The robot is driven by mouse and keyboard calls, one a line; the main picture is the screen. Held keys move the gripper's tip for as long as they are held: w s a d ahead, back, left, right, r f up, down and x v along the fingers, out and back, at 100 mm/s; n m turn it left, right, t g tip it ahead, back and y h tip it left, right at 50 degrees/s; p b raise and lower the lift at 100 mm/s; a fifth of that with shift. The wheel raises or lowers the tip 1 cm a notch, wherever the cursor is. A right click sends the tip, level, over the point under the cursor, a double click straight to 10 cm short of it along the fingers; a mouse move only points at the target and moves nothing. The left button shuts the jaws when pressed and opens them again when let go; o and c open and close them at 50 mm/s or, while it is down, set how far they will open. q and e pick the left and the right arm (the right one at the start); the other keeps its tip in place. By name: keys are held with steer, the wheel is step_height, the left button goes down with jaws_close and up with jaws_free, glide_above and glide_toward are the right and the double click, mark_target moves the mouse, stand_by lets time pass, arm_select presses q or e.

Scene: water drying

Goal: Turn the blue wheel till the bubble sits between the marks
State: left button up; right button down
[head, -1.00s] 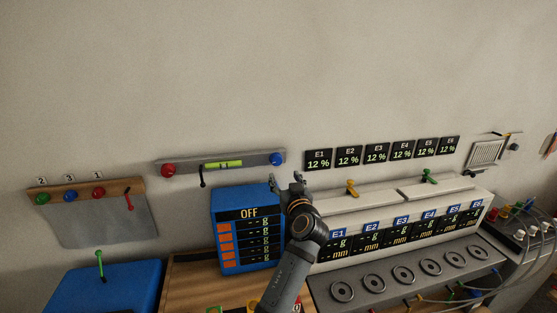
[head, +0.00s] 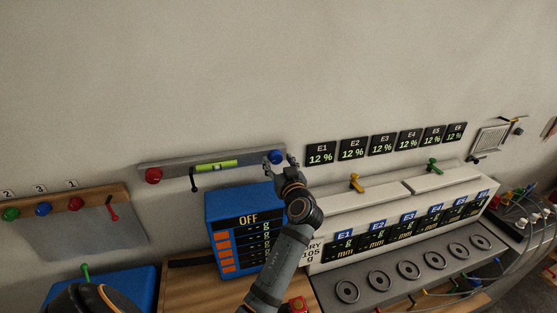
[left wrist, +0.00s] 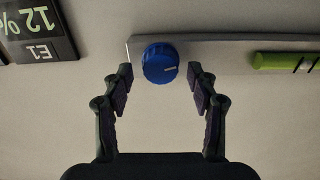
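The blue wheel (head: 276,156) is at the right end of a grey bar (head: 254,158) on the wall. My left gripper (head: 279,161) is open at it. The green level vial (head: 216,165) is on the bar's middle and also shows in the left wrist view (left wrist: 275,61). A pale spot, perhaps the bubble (left wrist: 306,64), appears near dark marks; its exact place is unclear. My right gripper is out of view.
A red knob (head: 153,175) is at the bar's left end, and a black lever (head: 194,183) hangs below the vial. The blue OFF panel (head: 237,235) stands below. The E1 sign (head: 320,153) is right of the wheel. The wall above is clear.

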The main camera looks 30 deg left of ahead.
arm_select(q)
steer(key=shift+c, duration=2.3)
steer(key=shift+a+f, duration=0.1)
steer(key=shift+a, duration=0.05)
steer(key=c, duration=0.5)
steer(key=shift+f+m+b, duration=0.15)
steer(key=shift+m+b, duration=0.15)
steer(key=shift+b, duration=0.35)
steer(key=shift+r, duration=0.2)
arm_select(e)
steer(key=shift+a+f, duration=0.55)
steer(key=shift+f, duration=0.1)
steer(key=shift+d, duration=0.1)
